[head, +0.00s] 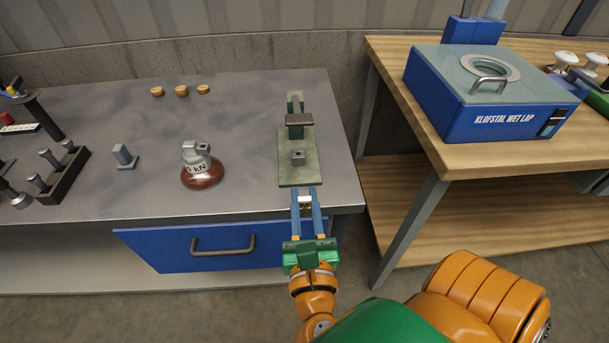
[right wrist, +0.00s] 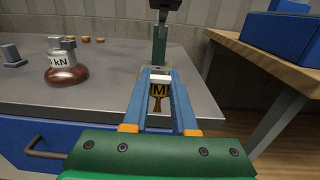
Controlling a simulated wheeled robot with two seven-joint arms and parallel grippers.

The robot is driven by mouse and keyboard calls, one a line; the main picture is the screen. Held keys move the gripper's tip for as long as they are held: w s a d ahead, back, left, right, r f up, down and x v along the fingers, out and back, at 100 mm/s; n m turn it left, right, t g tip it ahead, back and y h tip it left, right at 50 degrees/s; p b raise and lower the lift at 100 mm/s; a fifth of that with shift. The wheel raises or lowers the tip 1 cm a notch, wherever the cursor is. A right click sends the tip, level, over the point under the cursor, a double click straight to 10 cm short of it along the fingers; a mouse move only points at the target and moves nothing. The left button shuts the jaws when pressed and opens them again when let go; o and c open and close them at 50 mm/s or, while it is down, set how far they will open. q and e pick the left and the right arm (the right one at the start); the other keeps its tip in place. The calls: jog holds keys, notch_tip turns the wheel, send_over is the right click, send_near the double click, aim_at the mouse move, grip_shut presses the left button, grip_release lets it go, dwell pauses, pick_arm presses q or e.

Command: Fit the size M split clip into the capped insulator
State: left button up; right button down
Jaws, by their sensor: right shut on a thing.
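The capped insulator (head: 202,174) stands upright on the grey bench in the head view, a brown disc with a grey metal cap marked "kN". It also shows at the left of the right wrist view (right wrist: 67,72). My right gripper (head: 306,194) is at the bench's front edge, right of and nearer than the insulator, apart from it. Its blue fingers are shut on the size M split clip (right wrist: 159,92), a brass-coloured piece marked "M" with two splayed legs. The clip is mostly hidden between the fingers in the head view. My left gripper is not in view.
A green stand (head: 289,171) with an upright post is just beyond my right gripper. A grey block (head: 124,157) and a dark rack (head: 58,174) are left of the insulator. Several tan discs (head: 181,91) lie behind. A blue lap machine (head: 484,98) stands on the wooden table.

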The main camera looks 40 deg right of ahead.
jog(key=shift+f, duration=0.1)
jog(key=shift+f, duration=0.25)
jog(key=w+a+p, duration=0.1)
jog(key=w+a, duration=0.3)
jog(key=a, duration=0.2)
jog(key=shift+a, duration=0.4)
dwell(0.3)
jog(key=shift+w, duration=0.1)
